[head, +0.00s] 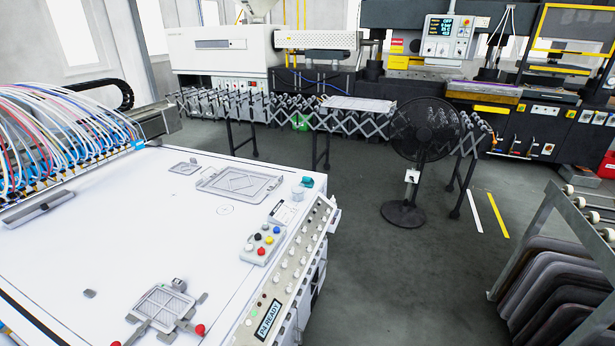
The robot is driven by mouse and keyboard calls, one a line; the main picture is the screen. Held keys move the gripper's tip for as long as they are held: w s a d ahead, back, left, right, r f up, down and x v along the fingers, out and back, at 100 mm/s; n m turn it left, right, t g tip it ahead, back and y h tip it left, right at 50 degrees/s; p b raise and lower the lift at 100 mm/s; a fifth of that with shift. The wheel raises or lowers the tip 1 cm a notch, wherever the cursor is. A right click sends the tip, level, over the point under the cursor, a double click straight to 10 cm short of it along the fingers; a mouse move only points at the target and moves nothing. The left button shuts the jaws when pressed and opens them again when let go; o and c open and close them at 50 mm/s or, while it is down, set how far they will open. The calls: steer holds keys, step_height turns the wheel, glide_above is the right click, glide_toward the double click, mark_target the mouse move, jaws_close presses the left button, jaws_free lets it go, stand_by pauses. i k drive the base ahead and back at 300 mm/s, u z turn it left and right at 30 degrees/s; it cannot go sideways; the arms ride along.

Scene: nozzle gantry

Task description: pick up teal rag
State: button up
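A small teal item (307,182), which matches the teal rag in colour, is at the far right corner of the white gantry table (150,235). It is just behind a short pale cylinder (297,194). It is too small to make out its folds or exactly what it rests on. My gripper is not in view.
A control box with coloured buttons (262,243) and a knob panel (290,265) line the table's right edge. Grey fixtures (240,184) lie on the table. A black fan (424,135) stands on the floor beyond. A rack of dark panels (550,280) is at right. Grey floor between is clear.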

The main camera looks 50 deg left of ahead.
mark_target(309, 182)
steer(key=u, duration=0.35)
steer(key=i, duration=2.1)
steer(key=u, duration=1.35)
steer(key=i, duration=1.05)
steer(key=u, duration=1.65)
steer(key=i, duration=0.45)
steer(key=u, duration=0.3)
